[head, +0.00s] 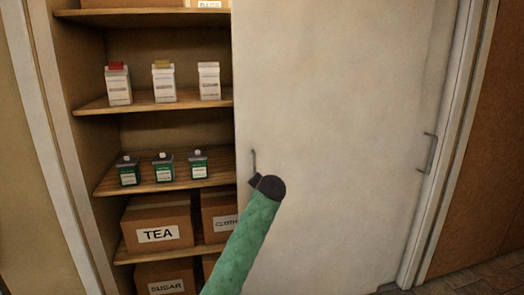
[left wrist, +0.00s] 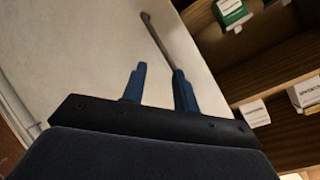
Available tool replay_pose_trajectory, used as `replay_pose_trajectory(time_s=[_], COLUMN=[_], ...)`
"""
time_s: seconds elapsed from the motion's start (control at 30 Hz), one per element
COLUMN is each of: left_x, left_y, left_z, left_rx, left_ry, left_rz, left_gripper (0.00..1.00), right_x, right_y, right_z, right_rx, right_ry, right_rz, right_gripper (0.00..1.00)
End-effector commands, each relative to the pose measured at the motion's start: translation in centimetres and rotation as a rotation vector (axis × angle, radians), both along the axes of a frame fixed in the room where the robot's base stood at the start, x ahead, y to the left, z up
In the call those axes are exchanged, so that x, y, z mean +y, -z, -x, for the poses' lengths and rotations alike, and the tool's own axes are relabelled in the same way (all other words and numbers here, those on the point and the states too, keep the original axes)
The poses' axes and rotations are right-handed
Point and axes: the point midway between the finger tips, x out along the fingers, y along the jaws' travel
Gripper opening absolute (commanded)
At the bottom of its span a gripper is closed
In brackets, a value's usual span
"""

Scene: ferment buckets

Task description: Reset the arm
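A white sliding door (head: 345,120) covers the right part of a cupboard. A thin dark handle (head: 253,162) is on its left edge, and another handle (head: 430,153) is near its right side. My green-sleeved arm (head: 250,235) reaches up from the bottom, its dark end just below the left handle; the fingers are not clear there. In the left wrist view my left gripper (left wrist: 158,88) has two blue fingers standing apart, with nothing held between them. A handle (left wrist: 160,42) runs down to the tip of the right-hand finger; I cannot tell whether they touch. My right gripper is not in view.
The open left part holds shelves with white cartons (head: 163,83), green-labelled containers (head: 163,167), a TEA box (head: 158,222), a CLOTH box (head: 220,215) and a SUGAR box (head: 165,278). A door frame (head: 460,130) stands right; bare floor shows at lower right.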

Motion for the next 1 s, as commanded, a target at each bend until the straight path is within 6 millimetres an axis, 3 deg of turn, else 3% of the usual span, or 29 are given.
replay_pose_trajectory(time_s=[0.2,0.4,1.0], left_x=[1.9,3.9,9.6], left_y=[5.8,11.7,28.0], left_z=[5.8,11.5,29.7], left_rx=[0.087,0.181,0.436], left_ry=[-0.036,-0.064,-0.128], left_rz=[0.291,0.457,0.627], left_gripper=[0.30,0.30,0.30], right_x=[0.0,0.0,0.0], right_y=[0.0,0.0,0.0], right_z=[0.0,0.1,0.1], right_rx=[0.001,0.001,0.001], right_ry=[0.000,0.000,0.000], right_rz=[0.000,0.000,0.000], right_gripper=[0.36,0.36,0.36])
